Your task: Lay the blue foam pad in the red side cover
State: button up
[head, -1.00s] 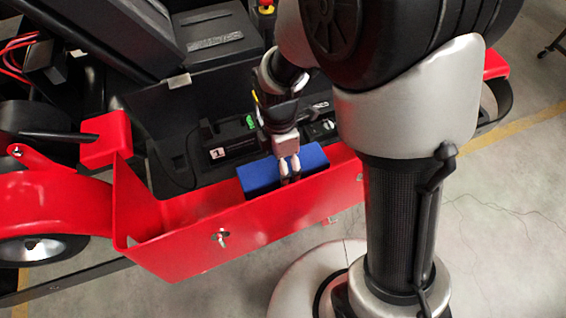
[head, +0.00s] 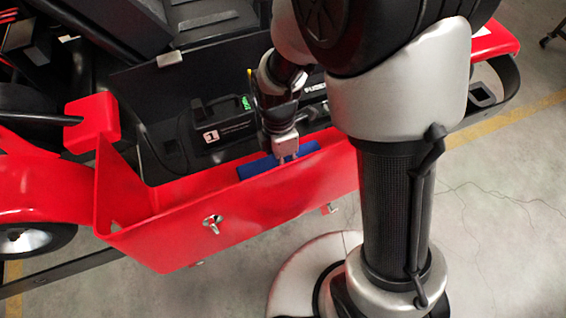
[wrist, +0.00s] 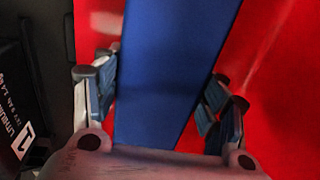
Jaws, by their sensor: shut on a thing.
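The red side cover (head: 232,225) is a long trough with an upright outer wall along the kart's side. The blue foam pad (head: 262,169) is within the cover toward its right part, with its lower portion hidden behind the outer wall. My gripper (head: 287,158) points down and is shut on the pad. In the wrist view the pad (wrist: 172,70) lies between the two fingers of my gripper (wrist: 162,98), with red cover surface (wrist: 285,90) on both sides. I cannot tell whether the pad touches the cover's floor.
A black battery box (head: 225,122) marked "1" with a green part stands just behind the cover. A red block (head: 92,123) rises at the cover's left end. A metal wing fastener (head: 212,223) sticks out of the outer wall. Open floor lies in front.

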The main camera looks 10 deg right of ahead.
dwell(0.3)
jog(key=o, duration=1)
jog(key=shift+o, duration=0.2)
jog(key=shift+r, duration=0.1)
notch_tip(320, 180, up, 12)
jog(key=w, duration=0.1)
jog(key=shift+w+a, duration=0.25)
jog(key=shift+w, duration=0.05)
